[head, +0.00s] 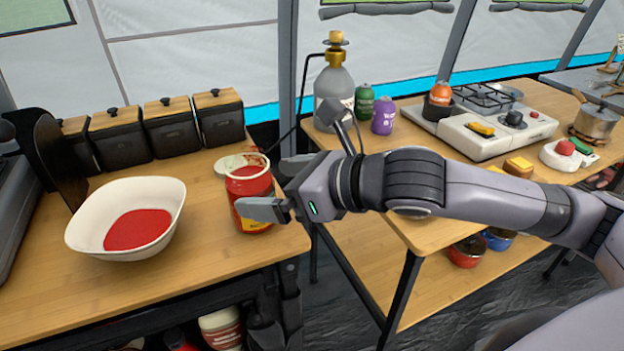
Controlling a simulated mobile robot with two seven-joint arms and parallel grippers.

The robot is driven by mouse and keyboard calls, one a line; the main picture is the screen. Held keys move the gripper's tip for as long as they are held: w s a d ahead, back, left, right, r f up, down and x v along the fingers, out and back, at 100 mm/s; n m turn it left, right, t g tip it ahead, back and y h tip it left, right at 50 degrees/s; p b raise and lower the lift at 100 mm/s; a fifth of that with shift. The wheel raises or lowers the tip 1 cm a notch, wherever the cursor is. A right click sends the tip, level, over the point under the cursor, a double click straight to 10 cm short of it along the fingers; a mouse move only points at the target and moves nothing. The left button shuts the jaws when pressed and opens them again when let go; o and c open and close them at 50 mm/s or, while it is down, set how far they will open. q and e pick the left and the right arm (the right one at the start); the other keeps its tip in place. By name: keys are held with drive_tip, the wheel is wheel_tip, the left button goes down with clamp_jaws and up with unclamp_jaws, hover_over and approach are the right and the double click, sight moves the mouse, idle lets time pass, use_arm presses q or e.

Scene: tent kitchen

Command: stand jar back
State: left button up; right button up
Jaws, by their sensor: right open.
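The glass jar (247,186) with red contents and a yellow-and-red label stands upright near the right edge of the left wooden table. It has no lid on. My right gripper (257,190) is open at the jar, with one finger in front of its lower right side. The other finger is near the jar's right side, partly hidden. I cannot tell whether either finger touches the glass. My left gripper is not in view.
A white bowl (125,215) with red sauce stands left of the jar. A light round lid (232,162) lies behind the jar. Dark canisters (170,128) with wooden lids line the back. A gas cylinder (334,88) and a stove (478,125) stand on the right table.

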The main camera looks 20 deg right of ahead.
drive_tip(key=v, duration=0.7)
idle(0.5)
